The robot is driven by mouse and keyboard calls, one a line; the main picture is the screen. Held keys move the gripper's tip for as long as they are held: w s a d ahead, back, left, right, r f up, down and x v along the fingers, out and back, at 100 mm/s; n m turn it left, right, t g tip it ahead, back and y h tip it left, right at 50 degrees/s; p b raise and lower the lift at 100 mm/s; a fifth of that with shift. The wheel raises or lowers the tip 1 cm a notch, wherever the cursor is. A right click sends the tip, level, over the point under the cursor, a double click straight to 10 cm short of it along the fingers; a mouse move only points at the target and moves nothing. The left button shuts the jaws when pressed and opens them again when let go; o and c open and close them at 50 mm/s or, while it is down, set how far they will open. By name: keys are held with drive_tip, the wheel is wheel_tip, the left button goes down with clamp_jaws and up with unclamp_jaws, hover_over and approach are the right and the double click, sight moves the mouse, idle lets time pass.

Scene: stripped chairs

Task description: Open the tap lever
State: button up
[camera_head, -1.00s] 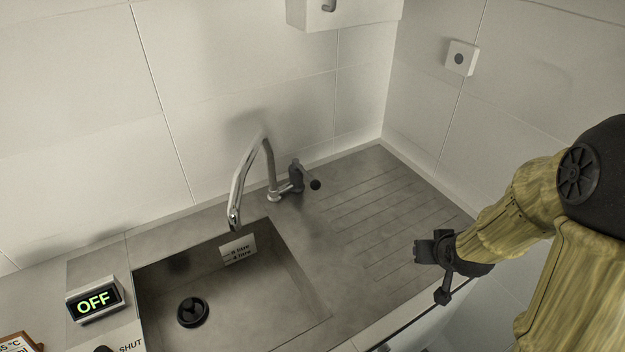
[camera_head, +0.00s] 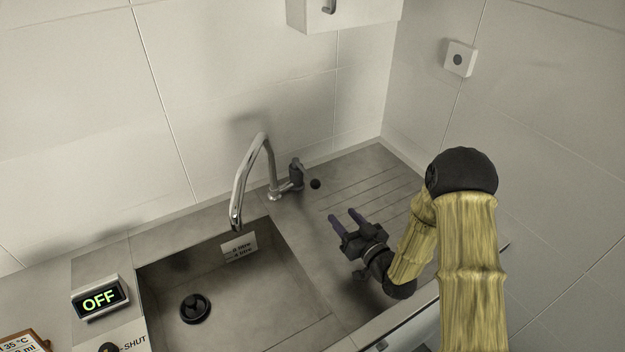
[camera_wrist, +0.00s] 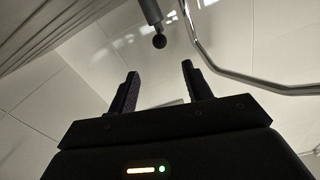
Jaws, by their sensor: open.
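The chrome tap (camera_head: 247,175) curves over the sink at the back. Its dark lever (camera_head: 297,174) stands on the right side of the tap's base and carries a black ball knob (camera_head: 315,184). In the wrist view the ball knob (camera_wrist: 159,41) shows beyond the fingertips, above the gap between them, with the curved spout (camera_wrist: 205,62) to its right. My gripper (camera_head: 346,219) is open and empty over the drainboard, in front of the lever and apart from it, its fingers pointing toward the tap. In the wrist view both fingers (camera_wrist: 160,82) are spread with nothing between them.
The sink basin (camera_head: 285,270) lies left of my gripper, with a small label plate (camera_head: 239,247) at its back. A display reading OFF (camera_head: 100,299) stands at the left. Walls close off the back and right. The ribbed drainboard (camera_head: 375,178) is clear of loose objects.

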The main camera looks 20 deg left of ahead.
sight(312, 178)
drive_tip(key=p+x, duration=0.5)
drive_tip(key=x, duration=1.2)
drive_tip(key=shift+w+a+p, duration=0.15)
drive_tip(key=shift+w+p, duration=0.05)
drive_tip(key=shift+p, duration=0.1)
drive_tip(key=shift+c, duration=0.2)
clamp_jaws()
